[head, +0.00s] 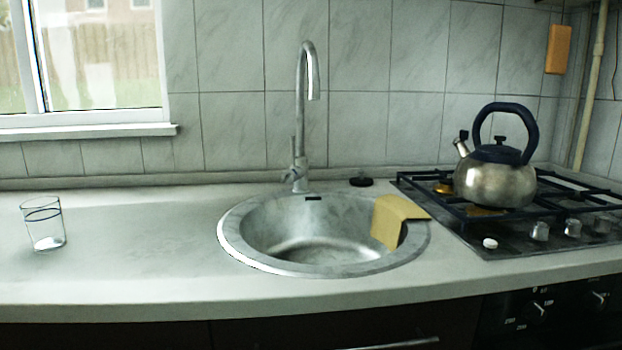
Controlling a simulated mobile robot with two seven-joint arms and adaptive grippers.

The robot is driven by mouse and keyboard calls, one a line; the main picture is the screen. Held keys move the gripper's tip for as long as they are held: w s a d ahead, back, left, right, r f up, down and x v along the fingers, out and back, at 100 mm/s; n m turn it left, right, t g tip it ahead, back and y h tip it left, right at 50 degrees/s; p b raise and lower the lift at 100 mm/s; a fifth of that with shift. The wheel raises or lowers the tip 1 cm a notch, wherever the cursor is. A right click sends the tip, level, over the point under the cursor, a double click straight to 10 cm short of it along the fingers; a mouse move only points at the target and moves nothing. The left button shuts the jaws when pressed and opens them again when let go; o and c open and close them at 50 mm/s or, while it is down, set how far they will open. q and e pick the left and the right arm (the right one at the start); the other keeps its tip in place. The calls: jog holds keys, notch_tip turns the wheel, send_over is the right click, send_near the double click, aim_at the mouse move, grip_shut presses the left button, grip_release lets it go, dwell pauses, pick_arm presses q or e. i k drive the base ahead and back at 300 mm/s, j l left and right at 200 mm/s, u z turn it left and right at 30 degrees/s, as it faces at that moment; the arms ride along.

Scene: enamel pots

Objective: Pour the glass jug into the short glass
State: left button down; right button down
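A short clear glass (43,224) with thin dark bands near its rim stands upright on the counter at the far left in the head view. A little pale or white matter shows at its bottom; I cannot tell what it is. No glass jug is visible in this view. Neither of my grippers is in view.
A round steel sink (325,235) with a tall faucet (303,115) sits mid-counter, a yellow cloth (397,220) over its right rim. A metal kettle (495,178) stands on the gas stove (530,240) at right. Counter (140,235) between glass and sink is clear.

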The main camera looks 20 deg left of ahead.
aim_at(43, 218)
jog(key=i+j+u, duration=0.15)
jog(key=j+u, duration=0.2)
jog(key=l+u, duration=0.1)
jog(key=u, duration=0.35)
jog(key=k+u, duration=0.1)
jog(key=u, duration=0.75)
jog(key=k+u, duration=0.15)
jog(key=u, duration=0.25)
